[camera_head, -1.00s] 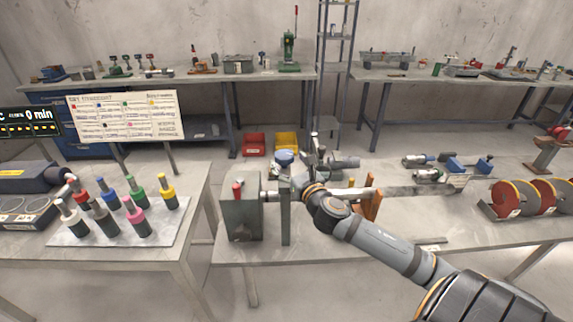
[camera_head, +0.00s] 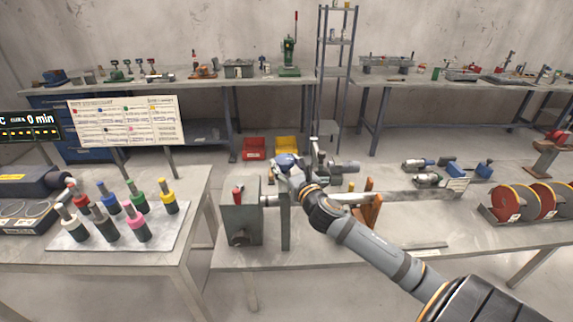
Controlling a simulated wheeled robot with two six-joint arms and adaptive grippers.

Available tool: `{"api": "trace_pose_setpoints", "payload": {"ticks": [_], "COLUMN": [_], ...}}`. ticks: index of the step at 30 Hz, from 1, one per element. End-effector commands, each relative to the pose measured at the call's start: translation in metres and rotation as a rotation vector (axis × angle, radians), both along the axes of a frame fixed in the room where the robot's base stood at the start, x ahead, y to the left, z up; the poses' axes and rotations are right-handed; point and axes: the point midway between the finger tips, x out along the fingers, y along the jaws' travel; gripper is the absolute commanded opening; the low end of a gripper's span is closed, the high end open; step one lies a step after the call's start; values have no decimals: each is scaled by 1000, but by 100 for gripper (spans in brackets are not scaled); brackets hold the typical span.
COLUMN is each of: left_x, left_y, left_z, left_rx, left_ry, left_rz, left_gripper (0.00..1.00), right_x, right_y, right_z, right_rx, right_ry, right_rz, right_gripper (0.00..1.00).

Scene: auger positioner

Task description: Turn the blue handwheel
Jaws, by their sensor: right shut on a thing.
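The blue handwheel (camera_head: 284,160) sits at the top of the auger positioner's upright, near the middle of the view. My right gripper (camera_head: 291,170) is at the handwheel and shut on it, its arm coming in from the lower right. The fingers partly cover the wheel, and their exact contact is too small to see. The positioner's grey box (camera_head: 240,218) with a red knob on top stands to the left, with a horizontal shaft running right from it. My left gripper is not in view.
A plate of coloured-top tools (camera_head: 75,238) lies on the left table. Red and yellow bins (camera_head: 254,147) are behind the positioner. Blue-and-grey power tools (camera_head: 450,165) and red discs (camera_head: 508,200) lie at the right. The bench front (camera_head: 330,250) is fairly clear.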

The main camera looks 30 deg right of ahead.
Motion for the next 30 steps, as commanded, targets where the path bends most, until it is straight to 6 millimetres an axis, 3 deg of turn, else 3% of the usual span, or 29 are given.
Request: {"api": "trace_pose_setpoints", "payload": {"ticks": [8, 30], "left_x": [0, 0], "left_y": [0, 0], "left_z": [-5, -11], "left_rx": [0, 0], "left_ry": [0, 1], "left_rz": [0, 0], "left_gripper": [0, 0], "right_x": [1, 5], "right_y": [2, 9], "right_z": [-1, -1], "right_rx": [11, 3], "right_ry": [-3, 0], "right_rz": [-88, -598], "right_gripper": [24, 24]}}
